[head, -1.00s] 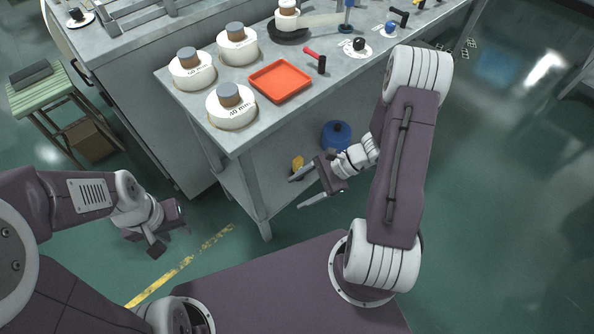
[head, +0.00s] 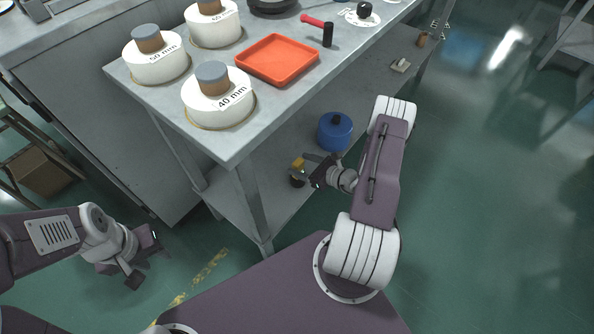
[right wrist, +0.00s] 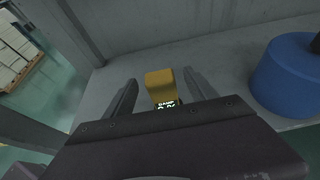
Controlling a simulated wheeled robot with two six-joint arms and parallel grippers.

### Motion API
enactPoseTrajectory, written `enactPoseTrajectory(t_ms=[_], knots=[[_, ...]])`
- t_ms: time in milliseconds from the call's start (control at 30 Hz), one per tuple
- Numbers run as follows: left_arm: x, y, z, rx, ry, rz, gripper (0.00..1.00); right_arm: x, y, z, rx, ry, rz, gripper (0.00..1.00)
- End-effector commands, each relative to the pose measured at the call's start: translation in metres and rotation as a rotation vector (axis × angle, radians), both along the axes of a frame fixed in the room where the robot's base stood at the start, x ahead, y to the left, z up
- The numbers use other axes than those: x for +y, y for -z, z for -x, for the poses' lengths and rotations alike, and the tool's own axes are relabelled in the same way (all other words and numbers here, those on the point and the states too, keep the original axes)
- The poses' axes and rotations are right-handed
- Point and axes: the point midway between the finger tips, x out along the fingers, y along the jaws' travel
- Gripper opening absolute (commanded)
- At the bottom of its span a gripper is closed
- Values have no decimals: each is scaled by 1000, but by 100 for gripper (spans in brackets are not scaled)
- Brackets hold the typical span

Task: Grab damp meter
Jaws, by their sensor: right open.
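The damp meter (right wrist: 160,88) is a yellow upright block with a small lit display at its lower front. In the head view the damp meter (head: 297,164) is on the lower shelf of the bench, partly hidden by my right gripper. My right gripper (head: 308,168) is open. In the right wrist view the fingers of my right gripper (right wrist: 158,96) stand apart, one on each side of the meter, with gaps visible. My left gripper (head: 146,260) is over the floor left of the bench, open and empty.
A blue pot (head: 335,131) stands on the shelf right of the meter. A bench leg (head: 251,205) is close on the left. The bench top above carries a red tray (head: 277,59), white round moulds (head: 218,97) and a red-handled hammer (head: 320,27).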

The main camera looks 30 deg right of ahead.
Motion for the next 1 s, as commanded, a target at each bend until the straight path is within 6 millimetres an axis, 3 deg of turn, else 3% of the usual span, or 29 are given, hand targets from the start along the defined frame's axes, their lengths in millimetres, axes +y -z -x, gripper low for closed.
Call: enactPoseTrajectory(t_ms=[233, 400, 600, 833, 1000], knots=[[0, 27, 0, 0, 0, 0, 36, 12, 25, -27, -2, -7, 2, 65], [0, 30, 0, 0, 0, 0, 36, 17, 26, -42, -1, -2, 2, 65], [0, 29, 0, 0, 0, 0, 36, 17, 25, -42, 0, -1, 0, 65], [0, 29, 0, 0, 0, 0, 36, 17, 25, -42, 0, -1, 0, 1], [0, 29, 0, 0, 0, 0, 36, 17, 25, -42, 0, -1, 0, 0]])
